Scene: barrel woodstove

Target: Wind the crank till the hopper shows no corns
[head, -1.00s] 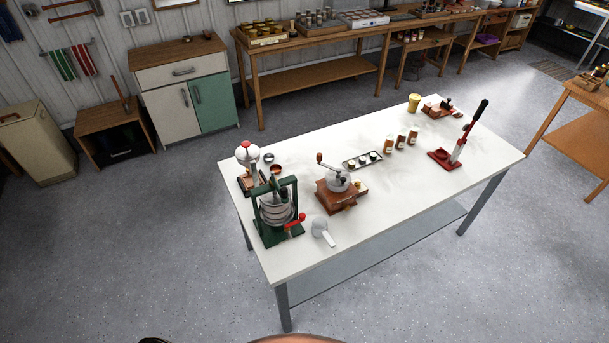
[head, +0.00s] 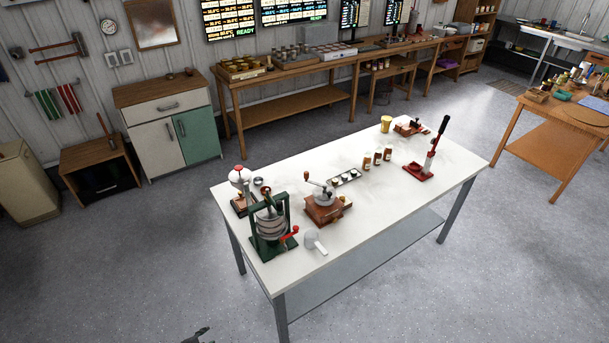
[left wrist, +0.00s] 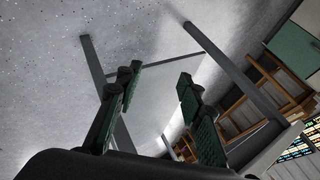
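A wooden box mill (head: 322,212) with a grey domed hopper and a crank (head: 318,184) on top stands on the white table (head: 385,205). The crank's arm points to the left, with a knob at its end. The hopper is too small here to tell what is in it. My left gripper (left wrist: 157,80) is open and empty in the left wrist view, with two green-padded fingers apart and the table's legs and underside beyond. It is away from the mill. My right gripper is not in view.
A green press (head: 270,228) with a red-handled crank stands left of the mill, with a red-topped white device (head: 239,178) behind it. A white scoop-like item (head: 315,242) lies in front. Small jars (head: 377,157) and a red lever press (head: 420,172) stand to the right. Floor around the table is clear.

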